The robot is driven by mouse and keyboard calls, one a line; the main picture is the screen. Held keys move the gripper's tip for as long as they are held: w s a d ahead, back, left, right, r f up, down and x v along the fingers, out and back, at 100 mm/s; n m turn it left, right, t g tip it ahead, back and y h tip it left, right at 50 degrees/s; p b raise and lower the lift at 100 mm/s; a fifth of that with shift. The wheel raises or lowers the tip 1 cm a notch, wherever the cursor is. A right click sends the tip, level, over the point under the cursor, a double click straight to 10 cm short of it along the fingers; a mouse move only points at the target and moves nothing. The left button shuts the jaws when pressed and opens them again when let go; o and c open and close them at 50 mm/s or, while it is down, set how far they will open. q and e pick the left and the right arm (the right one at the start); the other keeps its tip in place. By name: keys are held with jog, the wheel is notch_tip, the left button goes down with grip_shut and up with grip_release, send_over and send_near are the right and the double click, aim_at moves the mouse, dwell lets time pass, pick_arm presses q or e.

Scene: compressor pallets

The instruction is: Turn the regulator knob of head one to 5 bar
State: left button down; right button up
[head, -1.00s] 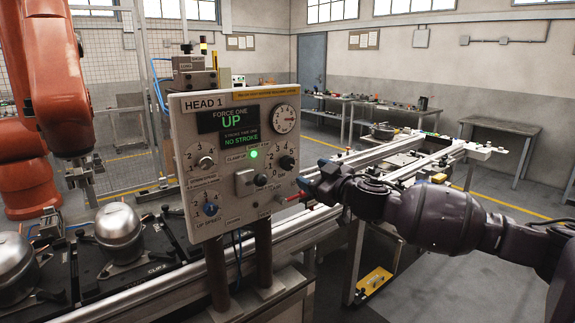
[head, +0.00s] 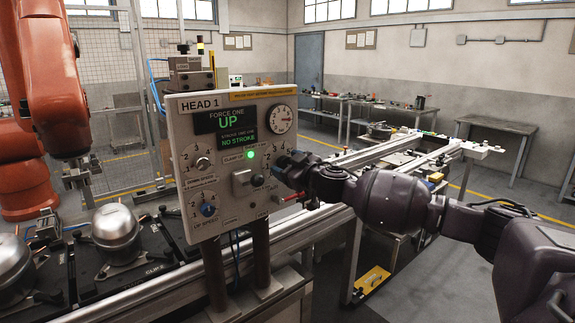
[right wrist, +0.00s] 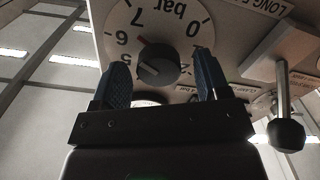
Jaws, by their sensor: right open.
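The grey Head 1 panel (head: 186,118) stands upright left of centre in the head view. My right gripper (head: 284,163) is at its right side and hides the regulator knob there. In the right wrist view, the dark regulator knob (right wrist: 160,66) shows upside down on its white bar dial (right wrist: 180,25). A red mark on it points roughly between 6 and 7; the exact reading is unclear. My right gripper (right wrist: 163,80) is open, with one blue finger on each side of the knob in the picture. Contact cannot be told. My left gripper is not in view.
A ball-ended lever (right wrist: 286,130) is close beside the right gripper. The panel also carries a round gauge (head: 281,119), a display reading UP (head: 227,121) and an up-speed knob (head: 208,209). An orange robot arm (head: 35,60) and silver compressors (head: 116,228) are at left.

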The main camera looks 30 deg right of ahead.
jog(key=shift+c, duration=0.5)
jog(key=c, duration=0.8)
jog(key=n+p, duration=0.2)
jog(key=shift+r+n, duration=0.1)
jog(key=shift+n, duration=0.3)
jog(key=n+p, duration=0.2)
jog(key=n, duration=0.3)
jog(key=shift+a+p, duration=0.1)
jog(key=shift+p, duration=0.2)
jog(key=n+p, duration=0.1)
jog(key=n, duration=0.2)
jog(key=shift+f, duration=0.2)
jog(key=shift+n, duration=0.5)
